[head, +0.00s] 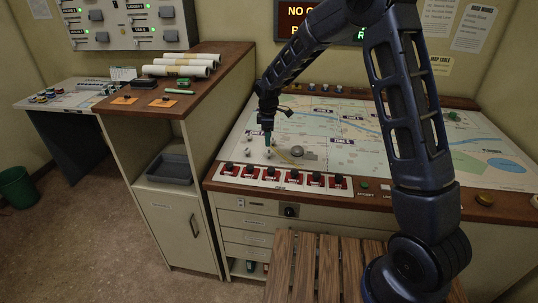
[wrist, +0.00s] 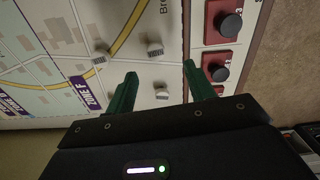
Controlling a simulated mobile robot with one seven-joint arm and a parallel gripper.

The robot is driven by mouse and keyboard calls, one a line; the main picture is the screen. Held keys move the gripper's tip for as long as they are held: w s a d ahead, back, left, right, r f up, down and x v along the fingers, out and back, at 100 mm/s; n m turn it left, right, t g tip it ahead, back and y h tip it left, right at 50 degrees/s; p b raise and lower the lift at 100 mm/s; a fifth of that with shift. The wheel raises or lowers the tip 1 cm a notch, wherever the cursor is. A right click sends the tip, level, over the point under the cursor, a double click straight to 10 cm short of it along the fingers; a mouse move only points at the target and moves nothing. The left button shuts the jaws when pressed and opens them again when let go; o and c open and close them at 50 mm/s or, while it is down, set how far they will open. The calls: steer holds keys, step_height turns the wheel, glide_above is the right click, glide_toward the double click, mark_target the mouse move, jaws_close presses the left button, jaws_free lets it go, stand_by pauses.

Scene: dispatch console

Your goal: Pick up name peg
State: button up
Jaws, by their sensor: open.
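Three small pale pegs stand on the map table (head: 340,125), and I cannot read a name on any of them. In the wrist view, one peg (wrist: 162,93) shows between my green fingers. A second peg (wrist: 155,48) is just past the fingertips, and a third peg (wrist: 101,55) is to the upper left. My gripper (wrist: 160,69) is open and empty, with its fingers on either side of the nearest peg. In the head view, my gripper (head: 269,141) hangs over the front left of the map, close above the pegs. Whether it touches the map cannot be told.
A row of black knobs on red plates (head: 285,176) runs along the map's front edge; one knob (wrist: 215,72) lies close right of my fingers. A grey dome (head: 297,151) sits on the map to the right. A taller wooden-topped cabinet (head: 200,100) stands left, with rolled papers (head: 180,71) on it.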

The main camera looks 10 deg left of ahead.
mark_target(269, 151)
step_height(269, 151, down, 4)
steer(key=shift+w+d+f, duration=0.1)
steer(key=shift+w+f, duration=0.1)
steer(key=shift+f, duration=1.05)
steer(key=shift+w+f, duration=0.15)
steer(key=shift+f, duration=1.1)
steer(key=c, duration=1)
steer(key=shift+r, duration=0.1)
steer(key=shift+c, duration=0.2)
